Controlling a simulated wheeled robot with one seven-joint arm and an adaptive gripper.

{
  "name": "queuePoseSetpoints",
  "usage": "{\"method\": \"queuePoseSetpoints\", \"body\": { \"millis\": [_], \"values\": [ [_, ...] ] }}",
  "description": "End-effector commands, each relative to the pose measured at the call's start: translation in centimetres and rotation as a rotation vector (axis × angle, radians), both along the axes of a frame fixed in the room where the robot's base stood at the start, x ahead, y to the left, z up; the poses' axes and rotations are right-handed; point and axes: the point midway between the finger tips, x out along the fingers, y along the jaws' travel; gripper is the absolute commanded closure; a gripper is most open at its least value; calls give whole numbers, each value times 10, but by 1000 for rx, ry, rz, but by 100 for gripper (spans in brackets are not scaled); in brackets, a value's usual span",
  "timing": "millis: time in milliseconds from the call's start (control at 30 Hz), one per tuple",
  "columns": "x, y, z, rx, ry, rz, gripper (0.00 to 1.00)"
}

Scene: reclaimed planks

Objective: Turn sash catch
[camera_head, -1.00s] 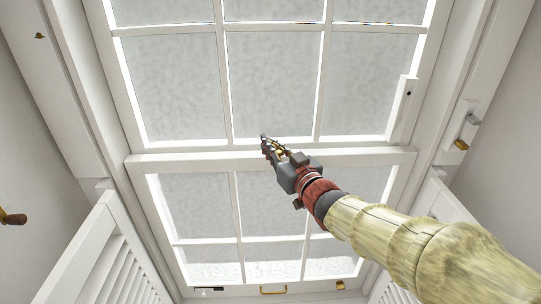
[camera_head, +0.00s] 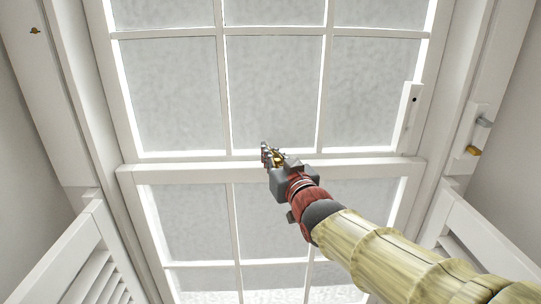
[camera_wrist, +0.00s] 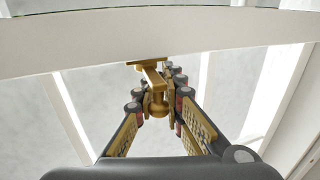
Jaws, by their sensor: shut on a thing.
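The brass sash catch (camera_wrist: 152,75) is fixed to the white meeting rail (camera_wrist: 100,48) of the window, and its lever with a rounded knob reaches down between my fingers in the wrist view. My gripper (camera_wrist: 157,98) is shut on this lever, one finger on each side. In the head view my gripper (camera_head: 270,152) is at the middle of the meeting rail (camera_head: 200,170). Only a little of the brass catch (camera_head: 279,158) shows there, as the fingers hide the rest.
White louvred shutters stand open at the lower left (camera_head: 75,250) and lower right (camera_head: 480,245). A small brass knob (camera_head: 35,30) is on the left frame. A brass piece (camera_head: 473,151) and a grey piece (camera_head: 484,122) stick out from the right frame. Frosted panes (camera_head: 272,90) fill both sashes.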

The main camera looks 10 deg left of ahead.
Motion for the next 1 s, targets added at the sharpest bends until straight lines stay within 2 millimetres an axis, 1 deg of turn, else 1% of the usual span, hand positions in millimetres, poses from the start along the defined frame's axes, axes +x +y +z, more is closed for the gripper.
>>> {"method": "queuePoseSetpoints", "body": {
  "millis": [33,67,333,633,733,867,1000],
  "values": [
    [0,0,1,1,-1,0,100],
    [0,0,1,1,-1,0,90],
    [0,0,0,0,0,1,74],
    [-1,0,-1,-1,1,1,74],
    [-4,-2,0,0,0,1,74],
    [-17,-10,0,1,-1,0,74],
    [-39,-24,1,0,-2,1,74]
  ]
}}
